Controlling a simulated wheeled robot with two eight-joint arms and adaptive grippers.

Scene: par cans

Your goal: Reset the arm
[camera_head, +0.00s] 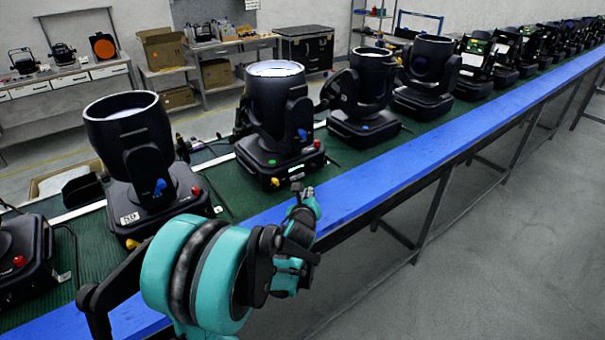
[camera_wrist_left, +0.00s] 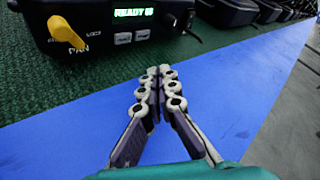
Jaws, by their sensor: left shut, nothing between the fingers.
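My left arm comes in from the lower left in the head view. Its gripper (camera_head: 304,194) is over the blue edge strip of the conveyor, in front of a black par can (camera_head: 275,112) with a lit lens. In the left wrist view the gripper (camera_wrist_left: 158,76) is shut and empty, its fingers touching at the tips. It is apart from the par can base (camera_wrist_left: 110,25), which has a yellow knob (camera_wrist_left: 66,31) and a green lit display reading READY. My right gripper is in neither view.
Another par can (camera_head: 135,150) stands to the left on the green belt (camera_head: 90,237). Several more line the belt to the far right. The blue strip (camera_head: 400,160) runs along the near edge. The grey floor (camera_head: 480,250) on the right is clear. Work benches (camera_head: 62,82) stand behind.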

